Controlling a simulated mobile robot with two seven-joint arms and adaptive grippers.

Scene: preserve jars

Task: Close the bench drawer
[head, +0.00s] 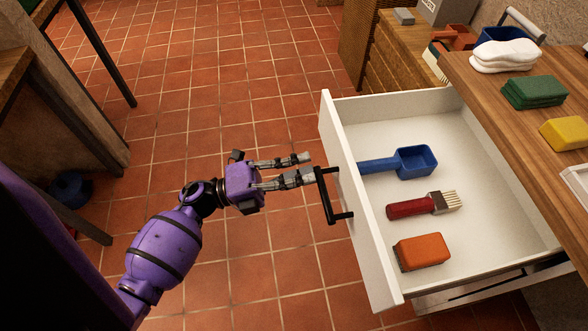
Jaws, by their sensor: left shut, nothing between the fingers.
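The white bench drawer (357,215) stands pulled far out from under the wooden bench (520,135) at the right. Its black bar handle (326,197) is on the front panel, facing left. Inside lie a blue scoop (415,161), a red-handled brush (408,208) and an orange block (422,251). My left gripper (310,167) is shut and empty, pointing right at the drawer front. Its fingertips are by the far end of the handle; I cannot tell whether they touch it. My right gripper is out of view.
On the bench top are white folded cloths (504,55), a green sponge stack (534,92) and a yellow sponge (566,133). A wicker basket (357,45) stands behind the drawer.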

